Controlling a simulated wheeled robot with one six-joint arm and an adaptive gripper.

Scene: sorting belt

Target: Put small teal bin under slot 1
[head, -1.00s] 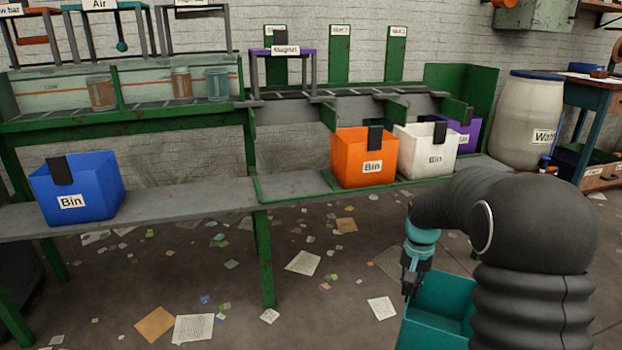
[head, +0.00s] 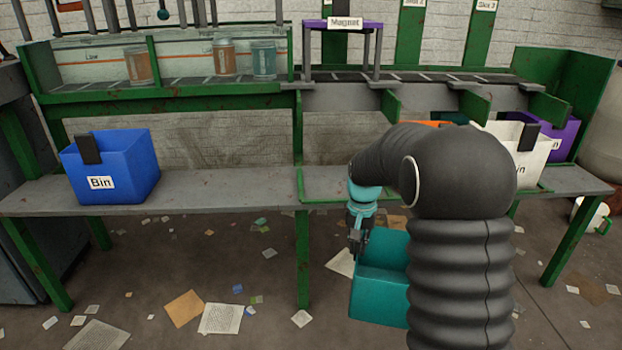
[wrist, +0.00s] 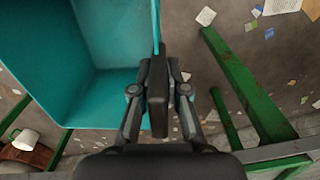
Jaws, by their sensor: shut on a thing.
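The small teal bin (head: 380,292) hangs from my gripper (head: 357,243) in front of the shelf, below its front edge. In the wrist view, my gripper (wrist: 158,95) is shut on the dark tab at the rim of the teal bin (wrist: 110,30), which looks empty. My arm hides the bin's right side in the head view. The shelf section (head: 325,182) below the purple Magnet frame (head: 345,25) looks bare where it shows. The label of the slot panel behind that frame is not readable.
A blue bin (head: 112,168) stands on the left shelf. An orange bin (head: 425,123), mostly hidden by my arm, a white bin (head: 505,140) and a purple bin (head: 566,140) stand to the right. A green shelf leg (head: 302,262) is left of the teal bin. Papers litter the floor.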

